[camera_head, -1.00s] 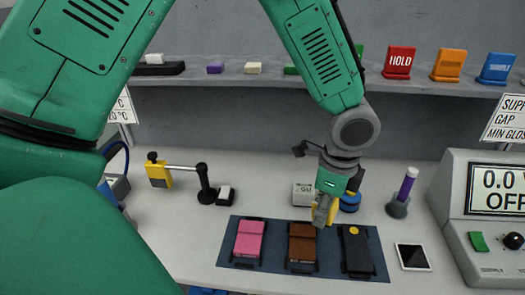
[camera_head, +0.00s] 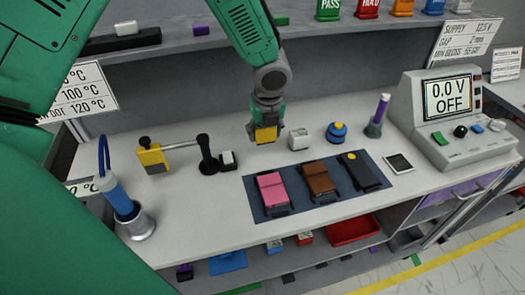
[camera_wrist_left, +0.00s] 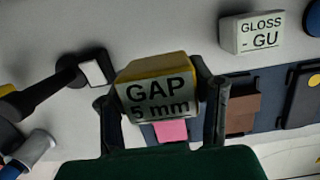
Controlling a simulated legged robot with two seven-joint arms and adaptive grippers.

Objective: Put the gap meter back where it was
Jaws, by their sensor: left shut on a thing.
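The gap meter (camera_head: 265,135) is a yellow block held in my left gripper (camera_head: 265,127) above the bench, behind the pink module. In the left wrist view the gap meter (camera_wrist_left: 157,93) shows a pale face reading "GAP 5 mm", and the two dark fingers of the left gripper (camera_wrist_left: 160,110) are shut on its sides. In the head view it is between the black stand (camera_head: 207,160) on the left and the white gloss meter (camera_head: 298,139) on the right. My right gripper is not in view.
A dark mat (camera_head: 257,200) holds pink (camera_head: 272,190), brown (camera_head: 319,180) and black (camera_head: 358,170) modules. A blue round item (camera_head: 337,132), a purple-handled tool (camera_head: 378,115) and the power supply (camera_head: 450,110) stand to the right. Bare bench lies around the gap meter.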

